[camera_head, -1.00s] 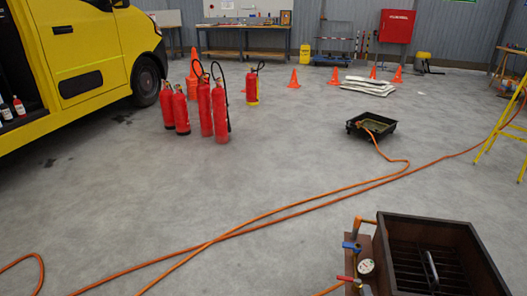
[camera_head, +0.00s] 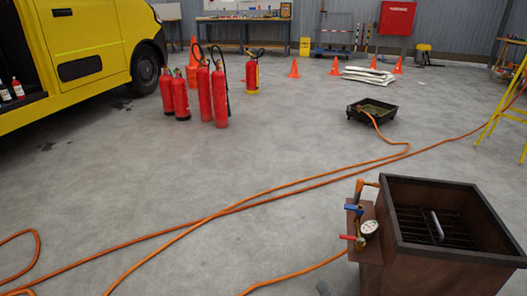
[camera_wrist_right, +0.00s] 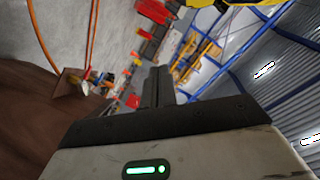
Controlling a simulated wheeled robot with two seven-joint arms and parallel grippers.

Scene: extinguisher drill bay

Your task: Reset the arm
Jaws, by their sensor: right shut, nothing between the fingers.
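My right gripper (camera_wrist_right: 157,86) shows in the right wrist view with its dark fingers together and nothing between them. In the head view only a small grey tip of it (camera_head: 323,289) shows at the bottom edge, just left of the dark brown box (camera_head: 400,258). The rest of the right arm is out of the head view. In the wrist view the brown side of the box (camera_wrist_right: 30,135) fills the lower left, apart from the fingers. My left gripper is not in view.
The box carries a gauge (camera_head: 369,227) and blue and red valve handles. Orange hoses (camera_head: 225,212) cross the floor. Red extinguishers (camera_head: 219,98) stand beside the yellow van (camera_head: 85,45). A black tray (camera_head: 372,111) lies farther back. Open floor (camera_head: 120,185) lies to the left.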

